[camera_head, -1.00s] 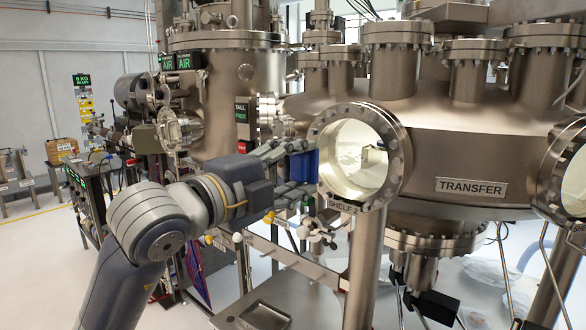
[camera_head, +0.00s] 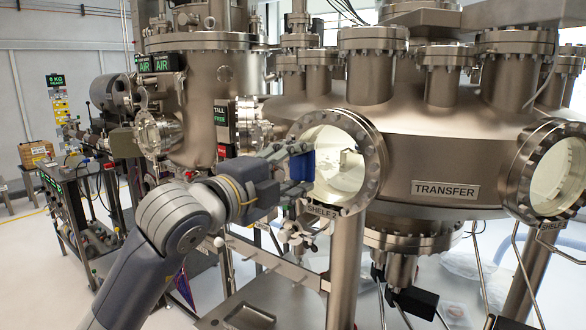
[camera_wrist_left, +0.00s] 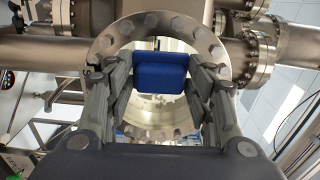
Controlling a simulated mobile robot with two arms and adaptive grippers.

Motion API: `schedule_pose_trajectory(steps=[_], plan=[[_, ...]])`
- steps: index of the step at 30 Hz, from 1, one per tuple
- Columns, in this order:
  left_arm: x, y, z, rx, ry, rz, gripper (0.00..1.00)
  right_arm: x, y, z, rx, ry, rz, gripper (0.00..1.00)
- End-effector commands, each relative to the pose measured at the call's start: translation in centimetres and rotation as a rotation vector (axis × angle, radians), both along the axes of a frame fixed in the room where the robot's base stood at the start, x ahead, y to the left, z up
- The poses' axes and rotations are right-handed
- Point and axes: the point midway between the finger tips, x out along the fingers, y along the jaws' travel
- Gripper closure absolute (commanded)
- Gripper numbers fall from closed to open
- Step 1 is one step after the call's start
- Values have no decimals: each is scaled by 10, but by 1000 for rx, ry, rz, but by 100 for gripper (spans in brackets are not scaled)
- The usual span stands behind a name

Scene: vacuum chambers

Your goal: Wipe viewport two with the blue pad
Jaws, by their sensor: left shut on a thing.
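The blue pad (camera_head: 301,165) is held in my left gripper (camera_head: 292,166), at the left side of a round viewport (camera_head: 376,175) labelled SHELF 2. The left wrist view shows the blue pad (camera_wrist_left: 161,72) between the two fingers of my left gripper (camera_wrist_left: 160,80), with the viewport's bolted ring (camera_wrist_left: 215,45) behind it. The pad overlaps the left part of the glass in the head view; I cannot tell whether it touches. A light-coloured object shows inside behind the glass. My right gripper is not in view.
The steel chamber marked TRANSFER (camera_head: 445,189) fills the right, with a second viewport (camera_head: 562,175) at its far right. A rail and valve fittings (camera_head: 300,236) lie below my left gripper. A tray (camera_head: 245,317) is at the bottom. A cart (camera_head: 75,215) stands left.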

Motion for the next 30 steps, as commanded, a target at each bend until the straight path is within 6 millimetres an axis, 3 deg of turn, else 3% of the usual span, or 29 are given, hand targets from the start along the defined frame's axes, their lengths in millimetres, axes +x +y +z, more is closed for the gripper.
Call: schedule_pose_trajectory(steps=[30], plan=[[12,-9,0,-2,1,0,70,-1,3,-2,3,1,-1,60]])
